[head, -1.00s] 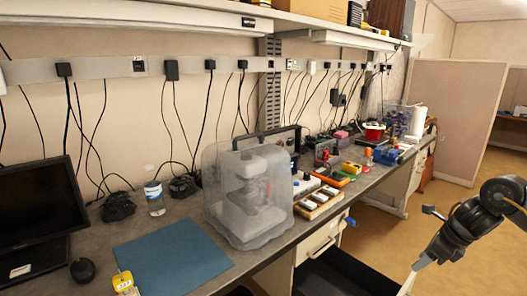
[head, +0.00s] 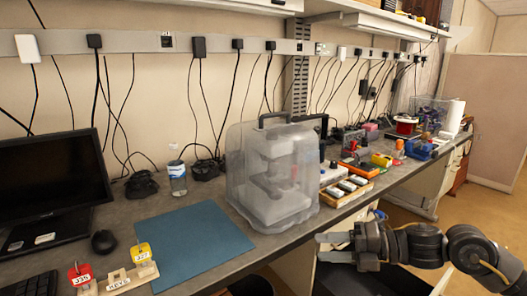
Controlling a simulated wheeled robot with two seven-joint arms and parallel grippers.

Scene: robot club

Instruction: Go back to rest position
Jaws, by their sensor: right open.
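My right gripper (head: 322,247) is open and empty. It reaches in from the lower right, its fingers pointing left. It shows in front of the bench's front edge, over an open dark drawer (head: 345,280). It seems to touch nothing. My left gripper is not in view.
A grey bench holds a clear-covered machine (head: 270,180), a blue mat (head: 180,243), a bottle (head: 177,180), a monitor (head: 45,185) and a mouse (head: 104,241). A wooden key holder (head: 118,282) with red and yellow tags stands at the front left. Batteries and tools lie further right.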

